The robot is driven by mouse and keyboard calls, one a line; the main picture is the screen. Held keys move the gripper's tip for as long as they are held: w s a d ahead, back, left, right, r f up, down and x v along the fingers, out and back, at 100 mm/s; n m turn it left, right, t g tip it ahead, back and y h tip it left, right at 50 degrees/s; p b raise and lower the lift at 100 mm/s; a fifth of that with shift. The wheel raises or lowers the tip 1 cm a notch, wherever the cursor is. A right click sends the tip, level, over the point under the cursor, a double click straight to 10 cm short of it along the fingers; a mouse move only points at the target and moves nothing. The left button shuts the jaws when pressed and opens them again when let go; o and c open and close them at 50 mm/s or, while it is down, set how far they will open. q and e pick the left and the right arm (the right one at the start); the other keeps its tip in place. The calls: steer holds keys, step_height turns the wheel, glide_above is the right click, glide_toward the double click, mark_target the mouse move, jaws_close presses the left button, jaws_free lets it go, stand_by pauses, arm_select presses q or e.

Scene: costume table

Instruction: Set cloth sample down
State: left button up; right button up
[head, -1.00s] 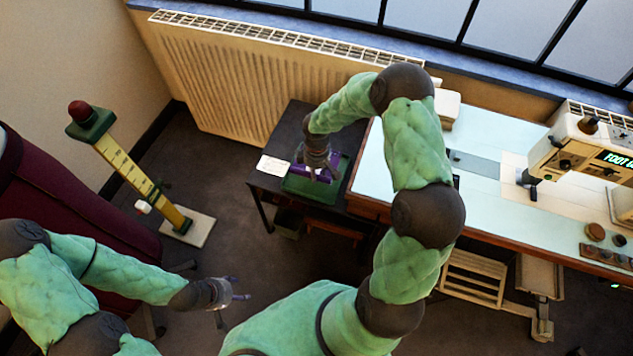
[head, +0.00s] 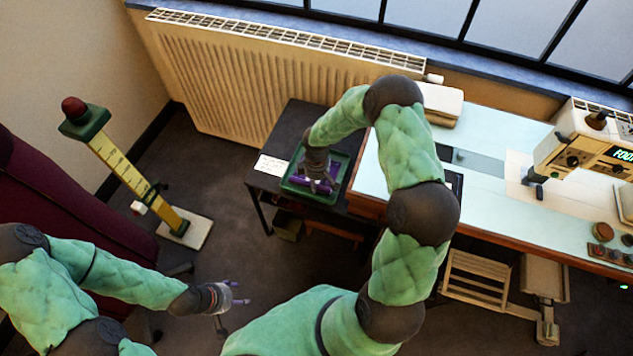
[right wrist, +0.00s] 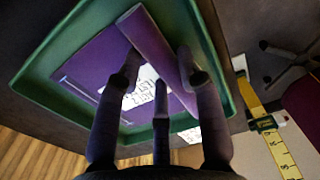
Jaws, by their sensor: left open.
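The purple cloth sample (head: 300,181) lies in the green tray (head: 341,160) on the small dark table. In the right wrist view, the cloth (right wrist: 96,58) fills much of the tray (right wrist: 226,70), with a raised purple fold and a white printed label. My right gripper (head: 322,178) reaches down into the tray at the cloth. In the wrist view, the fingers of this gripper (right wrist: 159,72) are apart, over the fold and label. Whether they touch or clamp the cloth is unclear. My left gripper (head: 236,300) is open and empty above the floor, away from the table.
A white card (head: 270,164) lies at the small table's left edge. A radiator (head: 245,90) stands behind it. The pale worktable (head: 480,185) with a sewing machine (head: 575,145) adjoins at right. A yellow measuring stand (head: 130,170) stands at left. Open floor lies between.

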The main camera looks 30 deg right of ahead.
steer(key=shift+o, duration=0.7)
steer(key=shift+r, duration=0.1)
steer(key=shift+r+p, duration=0.3)
steer(key=shift+r, duration=0.05)
step_height(320, 180, up, 10)
steer(key=p, duration=0.4)
steer(key=s+a+f+m+y, duration=0.2)
steer(key=s+a+f, duration=0.2)
steer(key=a, duration=0.3)
steer(key=s+a+f+m+y, duration=0.25)
steer(key=s+a+f, duration=0.2)
steer(key=a, duration=0.35)
steer(key=s+a+f+m, duration=0.2)
steer(key=s+a+m, duration=0.3)
steer(key=s, duration=0.6)
steer(key=shift+m+p, duration=0.35)
steer(key=shift+m, duration=0.1)
steer(key=shift+s+f+h, duration=0.1)
steer(key=shift+h, duration=0.15)
